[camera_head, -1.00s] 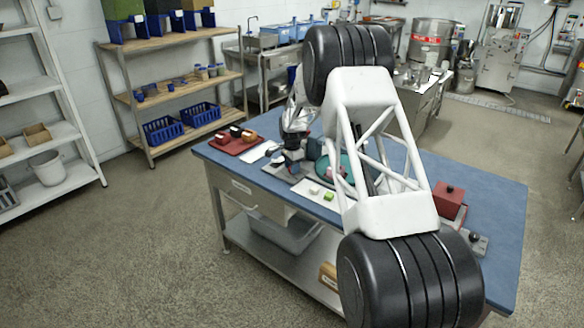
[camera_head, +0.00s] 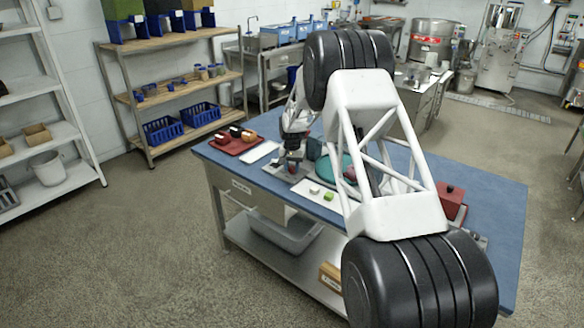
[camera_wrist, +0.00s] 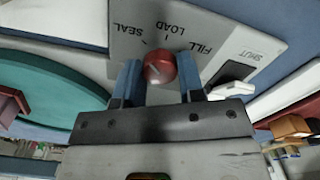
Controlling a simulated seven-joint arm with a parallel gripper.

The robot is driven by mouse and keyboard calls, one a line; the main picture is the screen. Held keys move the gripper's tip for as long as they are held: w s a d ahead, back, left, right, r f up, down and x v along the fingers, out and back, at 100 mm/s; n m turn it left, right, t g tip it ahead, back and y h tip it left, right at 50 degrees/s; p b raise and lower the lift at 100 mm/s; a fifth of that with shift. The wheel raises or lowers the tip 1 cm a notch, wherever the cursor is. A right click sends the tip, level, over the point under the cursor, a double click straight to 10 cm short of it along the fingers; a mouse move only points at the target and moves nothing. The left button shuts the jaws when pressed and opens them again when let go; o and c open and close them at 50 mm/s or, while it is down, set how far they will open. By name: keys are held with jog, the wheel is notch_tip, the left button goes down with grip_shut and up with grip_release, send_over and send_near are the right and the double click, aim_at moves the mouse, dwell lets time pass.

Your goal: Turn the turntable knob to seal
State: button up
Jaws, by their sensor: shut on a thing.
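In the wrist view a round red knob (camera_wrist: 158,68) stands on a grey panel (camera_wrist: 150,28) with the words SEAL, LOAD and FILL, seen upside down. My gripper (camera_wrist: 160,64) has its two blue fingers on either side of the knob and is shut on it. A pale mark shows on the knob's face, but which word it points to is unclear. The teal turntable (camera_wrist: 60,72) lies left of the knob. In the head view my gripper (camera_head: 294,156) is low over the workbench, beside the turntable (camera_head: 322,166); the knob is hard to make out there.
A black-and-white part (camera_wrist: 232,78) sits close to the right finger, near the word SHUT. A red tray (camera_head: 234,146) with small items lies at the bench's left end. A dark red box (camera_head: 450,200) stands to the right. My arm hides part of the blue bench top.

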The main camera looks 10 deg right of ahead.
aim_at(292, 168)
jog(key=shift+n, duration=1.1)
jog(key=o, duration=0.9)
jog(key=shift+r, duration=0.15)
jog(key=shift+r, duration=3.75)
jog(key=shift+r, duration=0.1)
